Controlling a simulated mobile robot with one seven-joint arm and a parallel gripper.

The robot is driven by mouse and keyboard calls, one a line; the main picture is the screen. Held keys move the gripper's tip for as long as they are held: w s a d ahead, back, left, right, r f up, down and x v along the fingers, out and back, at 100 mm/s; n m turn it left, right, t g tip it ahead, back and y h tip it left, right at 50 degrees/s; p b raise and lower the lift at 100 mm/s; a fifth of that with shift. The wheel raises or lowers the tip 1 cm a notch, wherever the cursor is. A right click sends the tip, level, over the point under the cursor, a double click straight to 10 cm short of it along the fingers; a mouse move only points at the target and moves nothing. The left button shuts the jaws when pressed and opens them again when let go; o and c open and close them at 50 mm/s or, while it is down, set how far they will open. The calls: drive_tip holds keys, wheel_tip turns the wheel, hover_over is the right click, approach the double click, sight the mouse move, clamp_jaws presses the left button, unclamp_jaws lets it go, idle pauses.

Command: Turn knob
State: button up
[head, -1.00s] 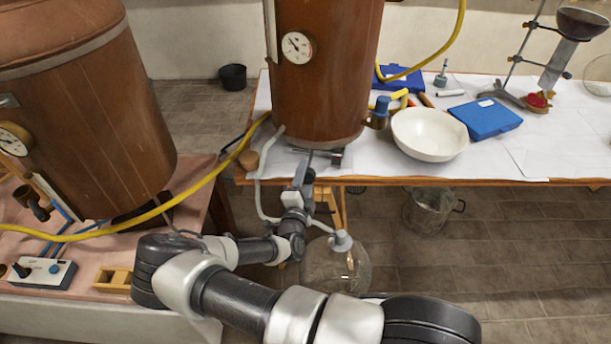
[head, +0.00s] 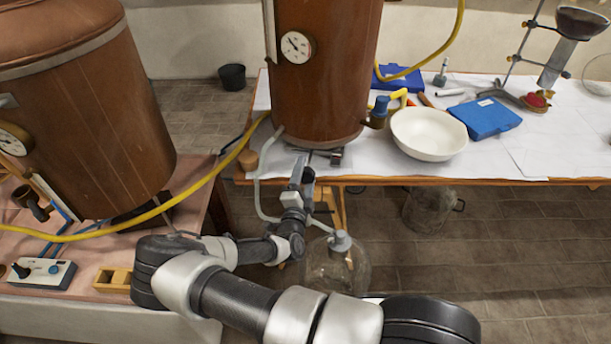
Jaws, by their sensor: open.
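A blue knob (head: 381,105) tops a brass valve (head: 374,120) at the lower right side of the middle copper vessel (head: 325,85). A control box (head: 40,274) at the lower left carries a dark knob (head: 21,271) and a small blue knob (head: 54,268). I cannot tell which knob the task means. My gripper (head: 303,167) is open and empty at the front edge of the white-covered table, below the middle vessel. It is apart from all the knobs, left of and lower in the picture than the blue valve knob.
A glass flask (head: 335,265) stands below my gripper. A yellow hose (head: 190,190) crosses left of my arm. A second copper vessel (head: 85,120) stands left.

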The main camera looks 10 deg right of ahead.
drive_tip(key=v, duration=1.7)
drive_tip(key=shift+s, duration=0.15)
drive_tip(key=shift+a, duration=0.1)
drive_tip(key=s+d+r+m+g+h+p, duration=0.1)
drive_tip(key=s+d+r+m+g, duration=0.2)
drive_tip(key=r+m+g, duration=0.5)
drive_tip(key=s+d+r+m+g+h+p, duration=0.2)
drive_tip(key=s+d+r+m, duration=0.3)
drive_tip(key=m, duration=0.8)
drive_tip(key=s+d+r+m+g+h+p, duration=0.1)
drive_tip(key=d+r+m+g, duration=0.1)
drive_tip(key=r+m+g, duration=0.55)
drive_tip(key=s+a+r+m+t+y+p, duration=0.1)
drive_tip(key=s+r+m+t+y+p, duration=0.1)
drive_tip(key=r+m, duration=1)
drive_tip(key=s+a+r+m+t+y+p, duration=0.2)
drive_tip(key=s+r+m+t+y, duration=0.2)
drive_tip(key=r+m, duration=0.8)
drive_tip(key=s+m+y, duration=0.1)
drive_tip(key=s+y, duration=0.1)
drive_tip(key=y, duration=0.2)
drive_tip(key=shift+r, duration=0.25)
